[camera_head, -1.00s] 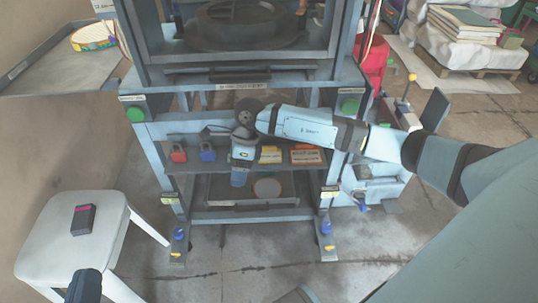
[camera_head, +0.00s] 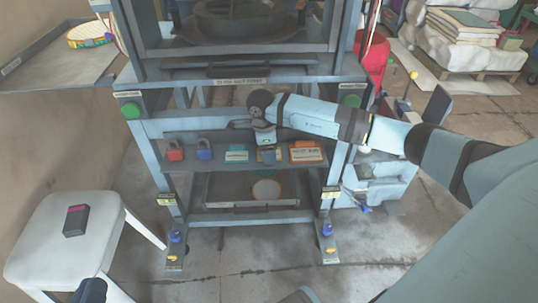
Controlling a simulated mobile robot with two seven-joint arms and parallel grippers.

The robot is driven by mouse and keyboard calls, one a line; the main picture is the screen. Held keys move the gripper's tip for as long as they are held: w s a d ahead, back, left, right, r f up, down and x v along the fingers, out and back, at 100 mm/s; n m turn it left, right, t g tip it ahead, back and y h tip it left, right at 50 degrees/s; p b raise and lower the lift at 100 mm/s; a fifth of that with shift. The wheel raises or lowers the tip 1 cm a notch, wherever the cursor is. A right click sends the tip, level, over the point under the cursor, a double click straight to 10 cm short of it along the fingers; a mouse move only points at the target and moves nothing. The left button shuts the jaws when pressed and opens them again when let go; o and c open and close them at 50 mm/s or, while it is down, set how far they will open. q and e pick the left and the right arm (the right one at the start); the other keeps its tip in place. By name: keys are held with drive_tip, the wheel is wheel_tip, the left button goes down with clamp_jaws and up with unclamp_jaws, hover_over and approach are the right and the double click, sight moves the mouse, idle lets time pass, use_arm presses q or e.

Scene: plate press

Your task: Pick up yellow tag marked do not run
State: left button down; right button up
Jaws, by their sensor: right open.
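My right arm reaches in from the right, and my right gripper (camera_head: 268,156) is open over the middle of the shelf (camera_head: 217,168) of the blue press frame. It points down at the spot between a teal tag (camera_head: 236,153) and an orange tag (camera_head: 306,153). The yellow tag is not clearly visible; the gripper covers the place where yellow showed earlier. I cannot tell whether the fingers touch it. The lettering on the tags is too small to read. Only a dark part of my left gripper (camera_head: 89,291) shows at the bottom left edge; its fingers cannot be made out.
A red padlock (camera_head: 174,153) and a blue padlock (camera_head: 205,151) stand on the shelf's left. The press's upper beam (camera_head: 230,82) and side posts enclose the shelf. A white stool (camera_head: 60,240) with a dark box (camera_head: 76,220) is at left.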

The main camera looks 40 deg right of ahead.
drive_tip(key=c, duration=0.7)
drive_tip(key=shift+r, duration=0.1)
